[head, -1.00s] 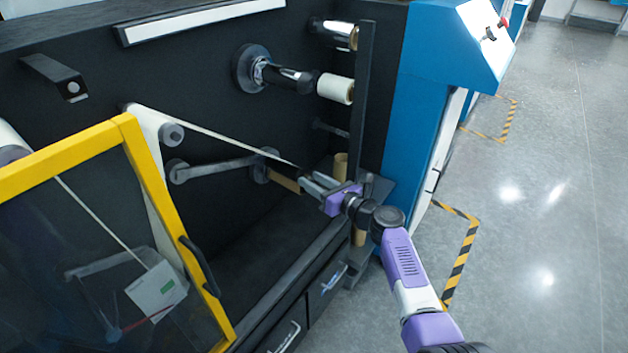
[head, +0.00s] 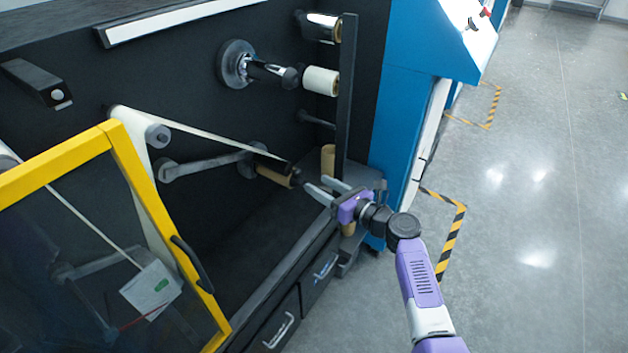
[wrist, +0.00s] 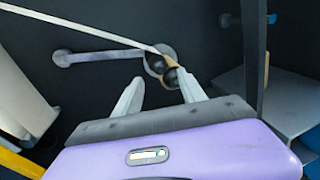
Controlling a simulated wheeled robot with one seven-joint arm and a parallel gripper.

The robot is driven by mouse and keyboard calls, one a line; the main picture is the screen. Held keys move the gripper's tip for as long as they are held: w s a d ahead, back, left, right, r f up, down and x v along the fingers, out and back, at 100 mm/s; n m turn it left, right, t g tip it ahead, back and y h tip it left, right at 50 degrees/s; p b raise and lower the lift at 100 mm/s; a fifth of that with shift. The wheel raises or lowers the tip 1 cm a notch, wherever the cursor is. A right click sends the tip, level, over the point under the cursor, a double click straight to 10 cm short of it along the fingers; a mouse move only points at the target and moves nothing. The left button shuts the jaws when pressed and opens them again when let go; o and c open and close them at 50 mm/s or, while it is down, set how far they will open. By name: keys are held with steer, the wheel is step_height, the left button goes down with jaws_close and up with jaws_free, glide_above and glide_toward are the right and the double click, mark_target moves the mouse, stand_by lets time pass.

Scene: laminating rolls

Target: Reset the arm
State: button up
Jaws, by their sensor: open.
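My gripper (head: 326,189) is at the front right of the machine's open bay, with its two grey fingers apart and nothing between them. A brown cardboard roll (head: 275,175) sits on a black-tipped spindle just left of the fingertips, apart from them in the head view. In the wrist view, my open gripper (wrist: 158,92) points at the machine's dark back wall, and the roll's brown end (wrist: 164,62) shows beyond the fingertips. My purple and white arm reaches in from the lower right.
A dark upright post (head: 347,100) stands just behind my gripper. Another cardboard tube (head: 328,160) stands beside it. A white roll (head: 321,81) is on the upper spindle. The yellow-framed door (head: 130,170) is at left. The floor (head: 540,200) at right is clear.

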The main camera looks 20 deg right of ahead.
steer(key=shift+d, duration=0.1)
stand_by(0.5)
steer(key=s+d+n+h, duration=0.1)
steer(key=d+n+h, duration=0.35)
steer(key=n, duration=0.35)
steer(key=s+d+f+n+t+h, duration=0.15)
steer(key=s+n+h, duration=0.25)
steer(key=s+n, duration=0.8)
steer(key=s+a+r+n, duration=0.2)
steer(key=s+a+n, duration=0.1)
steer(key=s, duration=1)
steer(key=s+a+r+n+g+y, duration=0.1)
steer(key=s+a+r+n, duration=0.2)
steer(key=s, duration=1.1)
steer(key=s+a+r+n+g, duration=0.1)
steer(key=s+a+r+n, duration=0.2)
steer(key=s+n, duration=0.4)
steer(key=shift+s+a, duration=0.7)
steer(key=shift+s, duration=2.9)
